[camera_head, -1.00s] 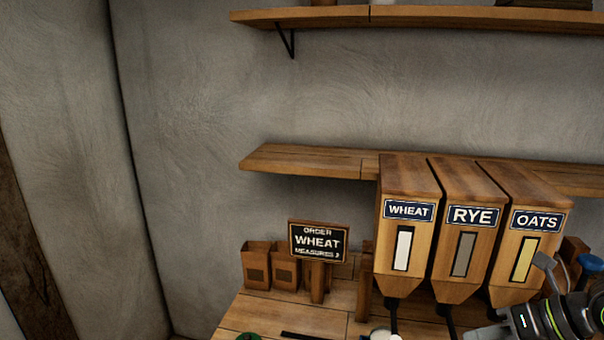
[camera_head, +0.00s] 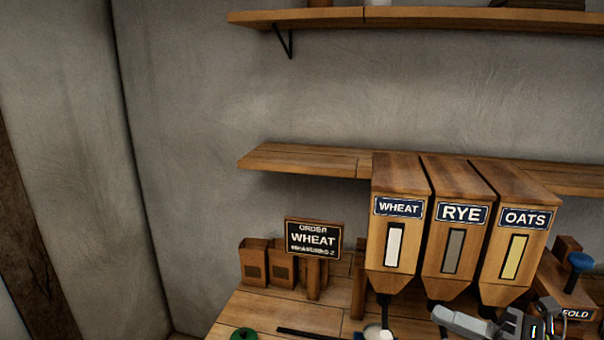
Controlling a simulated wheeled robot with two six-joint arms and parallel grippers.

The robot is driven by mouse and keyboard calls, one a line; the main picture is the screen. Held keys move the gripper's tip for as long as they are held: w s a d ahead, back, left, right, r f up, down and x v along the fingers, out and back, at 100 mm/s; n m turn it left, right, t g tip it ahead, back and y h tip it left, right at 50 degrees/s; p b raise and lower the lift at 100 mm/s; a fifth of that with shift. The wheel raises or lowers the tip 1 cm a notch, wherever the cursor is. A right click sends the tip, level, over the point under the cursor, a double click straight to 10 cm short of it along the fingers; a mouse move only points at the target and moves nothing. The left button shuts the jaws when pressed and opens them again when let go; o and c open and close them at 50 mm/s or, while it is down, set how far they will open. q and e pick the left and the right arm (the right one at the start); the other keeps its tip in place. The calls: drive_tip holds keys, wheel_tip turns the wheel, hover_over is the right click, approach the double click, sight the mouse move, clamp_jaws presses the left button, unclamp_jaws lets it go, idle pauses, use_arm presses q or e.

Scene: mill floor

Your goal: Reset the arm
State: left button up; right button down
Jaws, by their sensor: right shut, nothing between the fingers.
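My right gripper (camera_head: 449,318) is at the lower right edge of the picture, in front of the spouts under the RYE and OATS hoppers. Its fingers point left and are shut with nothing between them. It appears apart from the hoppers. My left gripper is not in view. Three wooden hoppers stand side by side: the WHEAT hopper (camera_head: 385,262), the RYE hopper (camera_head: 453,206) and the OATS hopper (camera_head: 489,278). An order sign (camera_head: 313,239) reading WHEAT stands to their left on the wooden bench (camera_head: 250,305).
Two small wooden boxes (camera_head: 254,273) stand left of the sign. A green round thing (camera_head: 244,334), a dark rod (camera_head: 300,333) and a white round thing (camera_head: 373,332) show at the bottom edge. A blue knob (camera_head: 580,262) is at right. A shelf (camera_head: 300,163) runs behind.

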drive_tip(key=w+d+f+m+t+h, duration=0.1)
drive_tip(key=d+m+t+h, duration=0.95)
drive_tip(key=m, duration=0.85)
drive_tip(key=s+d+f+m+g+h, duration=0.2)
drive_tip(key=s+f+m+g+h, duration=0.1)
drive_tip(key=f+m+h, duration=0.3)
drive_tip(key=s+d+f+m+g+h, duration=0.2)
drive_tip(key=d+f+m+g+h, duration=0.25)
drive_tip(key=f, duration=0.45)
drive_tip(key=s+a+f+m+g+y, duration=0.2)
drive_tip(key=s+a+f+g, duration=0.3)
drive_tip(key=s+f, duration=0.35)
drive_tip(key=s+a+f+m+g+y, duration=0.25)
drive_tip(key=s+a+f+g, duration=0.2)
drive_tip(key=s+f, duration=0.4)
wheel_tip(320, 180, down, 26)
drive_tip(key=d+g+b, duration=0.2)
drive_tip(key=b, duration=0.1)
drive_tip(key=s+a+f+b, duration=0.1)
drive_tip(key=s+f+b, duration=0.1)
drive_tip(key=s+f, duration=1.3)
wheel_tip(320, 180, down, 3)
drive_tip(key=shift+s+r+g, duration=0.15)
drive_tip(key=shift+s+g, duration=0.05)
drive_tip(key=shift+g, duration=0.25)
